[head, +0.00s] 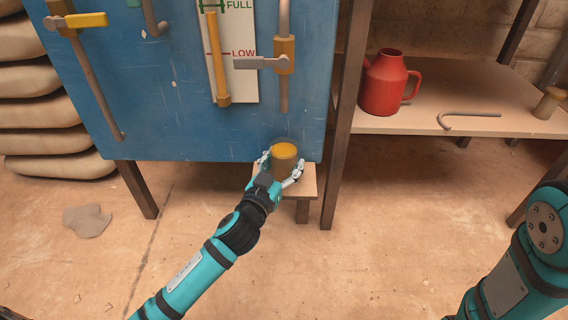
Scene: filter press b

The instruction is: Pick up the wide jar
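The wide jar (285,152) has a yellow-orange top and a darker, see-through-looking body. It stands on a small wooden stool (309,186) at the front lower edge of the blue panel. My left gripper (282,165) reaches it from the front, with one finger on each side of the jar. The fingers are spread about as wide as the jar. Whether they touch it is too small to tell. My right arm shows at the lower right, but its gripper is out of view.
The blue panel (160,85) with valves and a level gauge (232,60) stands directly behind the jar. A wooden shelf (400,122) at right holds a red jug (386,84), a hook (468,115) and a small container (549,102). Stacked sacks (45,100) are at left. The front floor is mostly clear.

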